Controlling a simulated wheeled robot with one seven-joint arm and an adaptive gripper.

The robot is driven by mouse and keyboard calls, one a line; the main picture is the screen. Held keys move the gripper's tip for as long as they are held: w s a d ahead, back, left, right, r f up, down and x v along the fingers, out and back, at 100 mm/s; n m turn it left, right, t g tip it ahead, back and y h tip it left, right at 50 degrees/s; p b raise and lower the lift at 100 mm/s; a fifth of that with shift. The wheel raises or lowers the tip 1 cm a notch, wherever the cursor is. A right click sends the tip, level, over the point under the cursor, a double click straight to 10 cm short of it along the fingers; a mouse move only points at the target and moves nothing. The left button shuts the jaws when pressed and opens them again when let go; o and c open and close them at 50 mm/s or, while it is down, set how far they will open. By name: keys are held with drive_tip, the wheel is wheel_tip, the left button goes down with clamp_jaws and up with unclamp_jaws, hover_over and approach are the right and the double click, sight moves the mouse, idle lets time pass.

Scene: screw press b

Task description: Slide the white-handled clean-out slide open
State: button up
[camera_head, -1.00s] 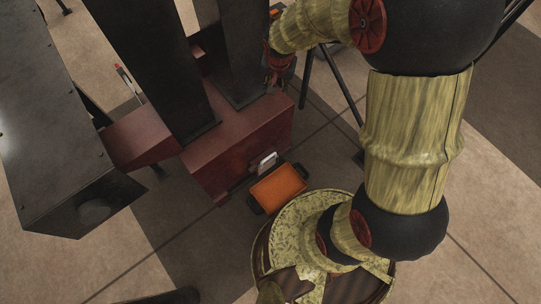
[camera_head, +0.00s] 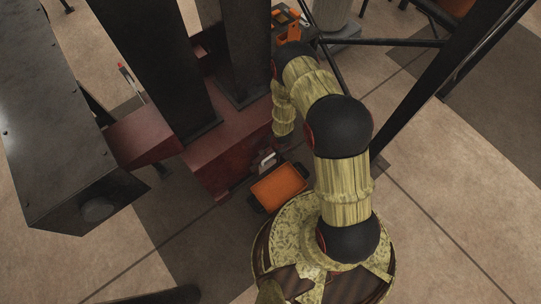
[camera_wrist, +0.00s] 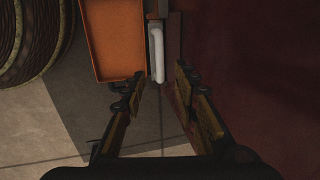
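The white handle (camera_head: 267,160) of the clean-out slide stands on the front of the red press base (camera_head: 215,160), just behind an orange tray (camera_head: 279,187). In the wrist view the white handle (camera_wrist: 156,50) lies between the orange tray (camera_wrist: 112,42) and the red press side (camera_wrist: 255,80). My gripper (camera_wrist: 160,82) is open, its two fingers spread on either side of the handle's line. The handle shows beyond the fingertips, and nothing is between the fingers. In the head view my arm hides the gripper. The slide plate is mostly hidden.
Dark press columns (camera_head: 165,75) rise from the red base. A dark slanted beam (camera_head: 440,90) and a horizontal bar stand to the right of my arm. An orange and black item (camera_head: 287,22) lies at the back.

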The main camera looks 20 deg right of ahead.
sight(270, 156)
drive_tip(key=b+x, duration=0.3)
drive_tip(key=x, duration=0.4)
drive_tip(key=shift+f, duration=0.25)
drive_tip(key=c, duration=0.8)
idle(0.3)
